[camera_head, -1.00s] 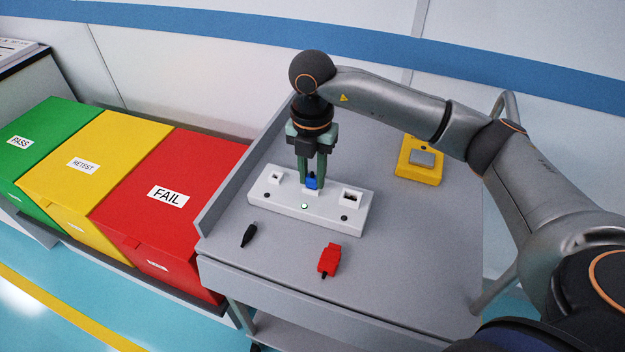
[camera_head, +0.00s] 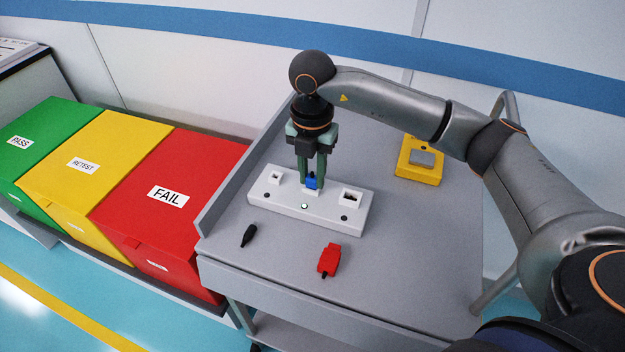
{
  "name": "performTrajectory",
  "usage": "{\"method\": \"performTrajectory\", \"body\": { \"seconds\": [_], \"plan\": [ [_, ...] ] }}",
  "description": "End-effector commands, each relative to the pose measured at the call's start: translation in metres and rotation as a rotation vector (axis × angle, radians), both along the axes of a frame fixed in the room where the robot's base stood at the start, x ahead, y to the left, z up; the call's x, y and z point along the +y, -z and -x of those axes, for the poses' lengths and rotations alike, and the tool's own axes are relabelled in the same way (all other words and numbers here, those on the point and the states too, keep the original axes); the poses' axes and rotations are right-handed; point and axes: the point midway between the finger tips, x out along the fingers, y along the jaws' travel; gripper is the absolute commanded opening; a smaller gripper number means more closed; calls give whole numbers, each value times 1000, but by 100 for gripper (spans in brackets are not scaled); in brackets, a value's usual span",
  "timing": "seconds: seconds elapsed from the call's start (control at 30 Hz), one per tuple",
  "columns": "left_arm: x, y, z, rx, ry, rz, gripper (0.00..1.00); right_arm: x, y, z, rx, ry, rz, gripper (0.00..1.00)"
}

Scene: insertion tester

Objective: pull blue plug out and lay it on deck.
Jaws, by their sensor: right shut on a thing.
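The blue plug (camera_head: 312,183) stands upright at the middle socket of the white socket block (camera_head: 285,203), which lies on the grey deck (camera_head: 400,235) of a cart. My right gripper (camera_head: 313,178) points straight down over the block and is shut on the blue plug. The fingers hide part of the plug, and I cannot tell how deep it sits in the socket. My left gripper is not in view.
A black plug (camera_head: 249,235) and a red plug (camera_head: 329,260) lie on the deck in front of the block. A yellow box (camera_head: 418,171) stands at the back right. Red (camera_head: 150,215), yellow (camera_head: 90,165) and green (camera_head: 48,135) bins stand left. The deck's right front is clear.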

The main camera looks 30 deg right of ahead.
Motion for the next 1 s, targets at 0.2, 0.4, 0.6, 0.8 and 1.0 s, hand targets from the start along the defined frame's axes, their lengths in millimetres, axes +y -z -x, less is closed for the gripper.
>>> {"method": "performTrajectory", "body": {
  "seconds": [0.2, 0.4, 0.6, 0.8, 1.0],
  "plan": [
    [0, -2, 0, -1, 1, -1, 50, 0, -3, 0, -1, 0, -1, 0],
    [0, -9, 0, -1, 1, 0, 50, 0, -11, 0, -1, 0, -1, 0],
    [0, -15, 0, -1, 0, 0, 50, 0, -19, 0, -1, 0, -1, 0],
    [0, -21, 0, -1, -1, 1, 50, 0, -27, 0, -1, 0, -1, 0],
    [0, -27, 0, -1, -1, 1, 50, 0, -35, 0, 0, 0, 0, 0]
  ]
}}
